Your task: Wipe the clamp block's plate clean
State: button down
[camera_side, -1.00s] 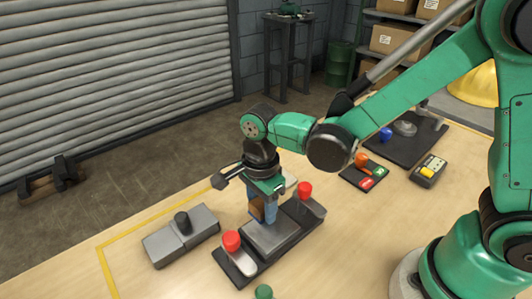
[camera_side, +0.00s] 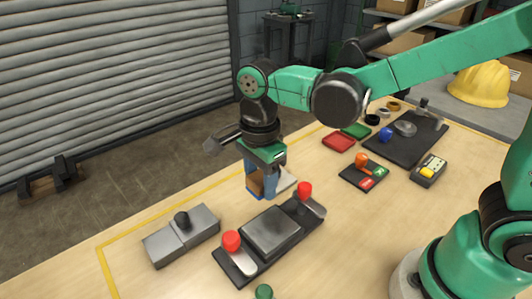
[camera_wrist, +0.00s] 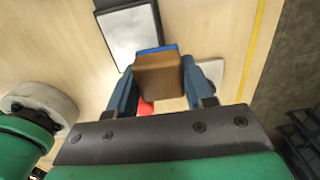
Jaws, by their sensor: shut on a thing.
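The clamp block (camera_side: 238,275) is a dark base on the table in the side view. Its grey plate (camera_side: 272,232) lies flat between two red-knobbed clamps (camera_side: 231,241) (camera_side: 305,190). No clear marks show on the plate at this size. The plate also shows pale grey at the top of the wrist view (camera_wrist: 130,38). My gripper (camera_side: 262,188) is shut on a brown block with a blue layer (camera_wrist: 158,76), between its two blue fingers. It holds this wiping block above the table, up and away from the plate, touching nothing visible below.
A grey block with a black knob (camera_side: 181,235) stands left of the clamp block. A white item (camera_side: 284,182) lies partly hidden behind my gripper.

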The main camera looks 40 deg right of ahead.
jog(key=shift+r, duration=1.5)
